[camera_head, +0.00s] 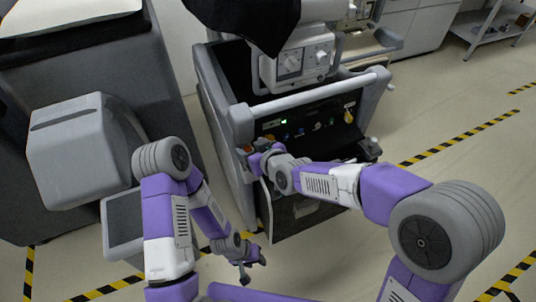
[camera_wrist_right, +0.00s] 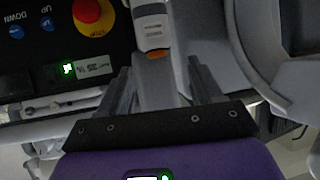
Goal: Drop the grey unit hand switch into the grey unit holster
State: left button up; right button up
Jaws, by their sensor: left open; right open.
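The grey unit is the cart (camera_head: 222,130) in the middle of the head view, with a dark control panel. In the right wrist view, a pale grey piece with orange marks, which looks like the hand switch (camera_wrist_right: 153,30), lies just beyond and between the fingertips. My right gripper (camera_wrist_right: 159,68) is open around a grey part below that piece; contact cannot be told. In the head view my right gripper (camera_head: 262,160) is at the panel's left end and hides the hand switch. I cannot make out the holster. My left gripper (camera_head: 246,270) is open and empty, low over the floor.
A red stop button (camera_wrist_right: 87,11) sits on the panel near my right gripper. The unit's grey handle bar (camera_head: 310,95) runs above the panel. Another grey machine (camera_head: 80,150) stands at the left.

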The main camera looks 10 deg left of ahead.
jog(key=p+v, duration=0.2)
jog(key=v, duration=0.9)
jog(key=s+d+f+m+g+h, duration=0.15)
jog(key=d+f, duration=0.25)
jog(key=f, duration=0.4)
jog(key=d+f+m+g+h, duration=0.1)
jog(key=d+f+m, duration=0.2)
jog(key=f, duration=0.5)
jog(key=d+f+m+g+h, duration=0.2)
jog(key=d+f, duration=0.2)
jog(key=f, duration=0.4)
jog(key=s+d+f+m+g, duration=0.2)
jog(key=s+f, duration=0.4)
jog(key=f, duration=0.1)
jog(key=s+d+f+m+g, duration=0.1)
jog(key=s+d+f+m, duration=0.2)
jog(key=s+f, duration=0.3)
jog(key=shift+s+f+g, duration=0.2)
jog(key=shift+f+g, duration=0.15)
jog(key=shift+f, duration=0.05)
jog(key=shift+d, duration=0.15)
jog(key=shift+r+p, duration=0.75)
jog(key=shift+r, duration=0.1)
